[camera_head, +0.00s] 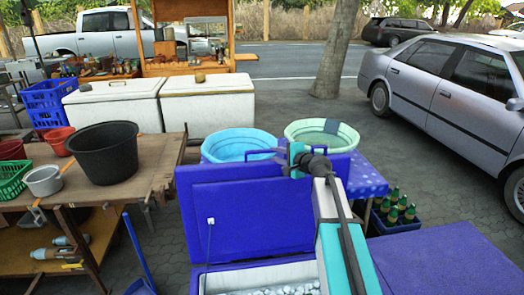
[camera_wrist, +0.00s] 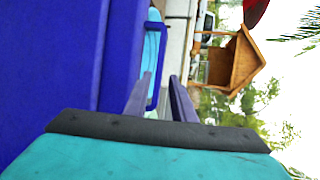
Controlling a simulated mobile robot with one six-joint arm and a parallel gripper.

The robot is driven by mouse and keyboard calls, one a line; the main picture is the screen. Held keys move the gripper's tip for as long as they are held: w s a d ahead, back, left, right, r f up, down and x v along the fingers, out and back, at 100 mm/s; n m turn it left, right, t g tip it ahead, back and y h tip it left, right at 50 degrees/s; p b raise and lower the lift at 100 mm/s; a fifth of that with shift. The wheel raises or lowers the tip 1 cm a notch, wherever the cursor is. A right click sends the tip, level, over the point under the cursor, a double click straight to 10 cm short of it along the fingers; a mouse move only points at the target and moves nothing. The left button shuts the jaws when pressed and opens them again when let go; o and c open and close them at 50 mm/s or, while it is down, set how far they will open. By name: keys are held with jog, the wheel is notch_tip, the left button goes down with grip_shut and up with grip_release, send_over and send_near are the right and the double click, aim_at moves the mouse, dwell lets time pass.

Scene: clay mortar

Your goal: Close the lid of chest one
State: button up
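A blue chest stands with its lid (camera_head: 245,215) raised upright; I take it as chest one, though no label shows. Its pale open interior (camera_head: 225,282) holds small whitish pieces, partly hidden by my arm. My gripper (camera_head: 272,154) is at the lid's top edge, right of its middle. In the wrist view the lid (camera_wrist: 60,60) fills the left side, with a blue handle (camera_wrist: 153,90) at its edge. The two fingers (camera_wrist: 160,76) are apart, with the handle seen between or beyond them. I cannot tell whether they touch it.
A blue-purple flat surface (camera_head: 445,262) lies at lower right. A wooden table (camera_head: 130,185) with a black tub (camera_head: 103,152) stands left. Behind the lid are a blue basin (camera_head: 238,143), a greenish basin (camera_head: 322,134) and a crate of bottles (camera_head: 396,218). White chests (camera_head: 207,103) stand farther back.

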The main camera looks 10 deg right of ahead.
aim_at(261, 150)
jog(key=shift+p+x, duration=1.55)
jog(key=shift+x, duration=4.85)
jog(key=shift+c, duration=0.2)
jog(key=shift+d, duration=0.1)
grip_shut()
